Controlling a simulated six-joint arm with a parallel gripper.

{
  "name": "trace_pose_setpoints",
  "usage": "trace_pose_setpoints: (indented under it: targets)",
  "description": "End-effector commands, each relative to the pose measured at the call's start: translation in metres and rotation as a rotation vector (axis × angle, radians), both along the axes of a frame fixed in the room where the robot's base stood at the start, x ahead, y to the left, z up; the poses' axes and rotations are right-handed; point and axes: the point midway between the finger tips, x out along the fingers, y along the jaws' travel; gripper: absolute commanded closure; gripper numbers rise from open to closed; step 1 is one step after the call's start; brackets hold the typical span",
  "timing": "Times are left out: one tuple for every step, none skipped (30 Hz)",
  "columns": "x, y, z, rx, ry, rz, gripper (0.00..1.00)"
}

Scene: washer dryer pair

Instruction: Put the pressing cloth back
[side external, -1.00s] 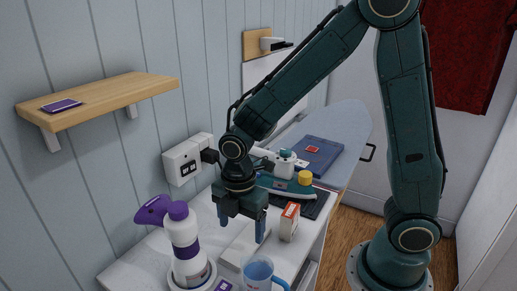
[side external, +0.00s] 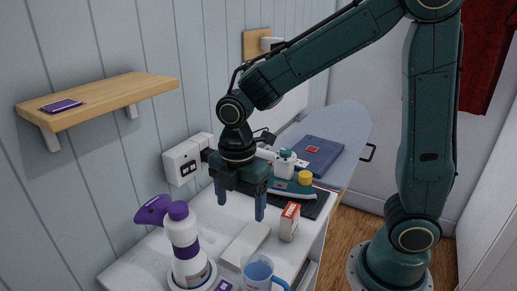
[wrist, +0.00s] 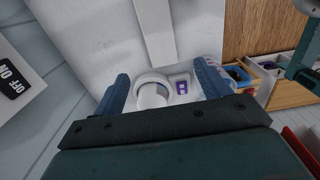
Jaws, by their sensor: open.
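A flat pale folded piece (side external: 246,243), which looks like the pressing cloth, lies on the white top (side external: 140,270). It also shows as a pale strip in the wrist view (wrist: 155,28). My gripper (side external: 240,203) is open and empty, fingers pointing down, a little above the white top and the pale piece. In the wrist view, my gripper (wrist: 163,86) has its two blue fingers wide apart with nothing between their tips.
A purple-and-white bottle (side external: 183,240), a blue jug (side external: 258,271) and a small orange-and-white box (side external: 289,222) stand around the pale piece. A green iron (side external: 290,187) sits behind. A dark blue folded item (side external: 318,153) lies on the ironing board (side external: 347,122). A wooden shelf (side external: 105,95) is on the wall.

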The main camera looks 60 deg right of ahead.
Motion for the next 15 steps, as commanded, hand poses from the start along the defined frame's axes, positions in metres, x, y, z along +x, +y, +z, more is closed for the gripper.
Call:
trace_pose_setpoints:
  targets:
    - [0.000,0.000,0.000,0.000,0.000,0.000,0.25]
    - [0.000,0.000,0.000,0.000,0.000,0.000,0.25]
    - [0.000,0.000,0.000,0.000,0.000,0.000,0.25]
    - [0.000,0.000,0.000,0.000,0.000,0.000,0.25]
    - [0.000,0.000,0.000,0.000,0.000,-0.001,0.25]
    - [0.000,0.000,0.000,0.000,-0.001,-0.005,0.25]
    - [-0.001,-0.001,0.001,0.001,-0.003,-0.009,0.25]
    - [-0.001,-0.001,0.002,0.001,-0.005,-0.016,0.25]
    - [-0.002,-0.002,0.004,0.002,-0.009,-0.028,0.25]
    - [-0.003,-0.003,0.005,0.004,-0.013,-0.041,0.25]
    - [-0.004,-0.004,0.007,0.005,-0.018,-0.057,0.25]
    - [-0.005,-0.006,0.011,0.008,-0.027,-0.082,0.25]
    - [-0.007,-0.008,0.014,0.010,-0.034,-0.105,0.25]
    - [-0.008,-0.010,0.017,0.013,-0.043,-0.132,0.25]
    - [-0.011,-0.012,0.022,0.018,-0.054,-0.172,0.25]
